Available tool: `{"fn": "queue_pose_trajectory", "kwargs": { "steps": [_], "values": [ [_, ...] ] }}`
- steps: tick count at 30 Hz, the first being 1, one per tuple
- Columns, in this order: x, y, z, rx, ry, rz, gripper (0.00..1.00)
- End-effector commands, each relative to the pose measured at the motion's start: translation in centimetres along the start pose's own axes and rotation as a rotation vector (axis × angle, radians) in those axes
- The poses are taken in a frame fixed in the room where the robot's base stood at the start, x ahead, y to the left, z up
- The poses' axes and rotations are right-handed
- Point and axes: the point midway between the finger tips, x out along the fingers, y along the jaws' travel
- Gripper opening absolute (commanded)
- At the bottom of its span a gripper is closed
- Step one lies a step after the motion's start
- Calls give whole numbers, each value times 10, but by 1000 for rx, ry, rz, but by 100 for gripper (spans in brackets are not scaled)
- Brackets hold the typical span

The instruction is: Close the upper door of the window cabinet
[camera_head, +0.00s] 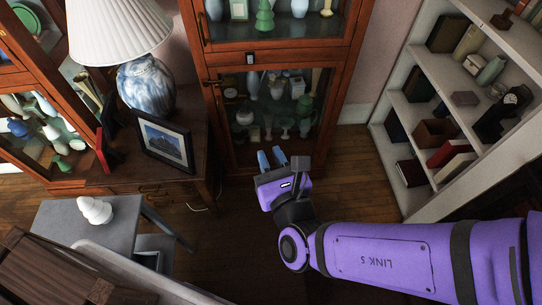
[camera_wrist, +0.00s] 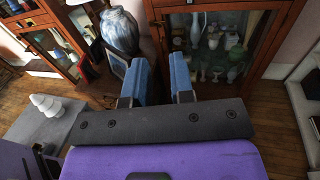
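A tall wooden cabinet with glass doors (camera_head: 275,60) stands at the back centre. Its upper door (camera_head: 290,40) runs out of the top of the head view and its lower door (camera_head: 222,125) is below. Both look flush with the frame, but how far the upper door is shut I cannot tell. A second glass-door cabinet (camera_head: 72,100) stands at the left. Which one is the window cabinet is not clear. My gripper (camera_head: 272,158) is in front of the centre cabinet's lower part, apart from it. In the wrist view its blue fingers (camera_wrist: 164,82) have an empty gap between them.
A side table (camera_head: 195,165) between the cabinets holds a blue-white lamp (camera_head: 148,85) and a framed picture (camera_head: 166,145). A grey table (camera_head: 70,225) with a white ornament (camera_head: 94,210) stands at the lower left. A white bookshelf (camera_head: 395,100) is at the right. Floor (camera_head: 355,165) before it is clear.

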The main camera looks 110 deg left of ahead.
Motion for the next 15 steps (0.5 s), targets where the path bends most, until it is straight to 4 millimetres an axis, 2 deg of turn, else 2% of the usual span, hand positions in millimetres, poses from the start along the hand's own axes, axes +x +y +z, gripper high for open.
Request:
{"fn": "queue_pose_trajectory", "kwargs": {
  "steps": [10, 15],
  "values": [
    [-2, 0, 0, 1, 0, 0, 22],
    [-21, 2, 0, 1, 1, -1, 22]
  ]
}}
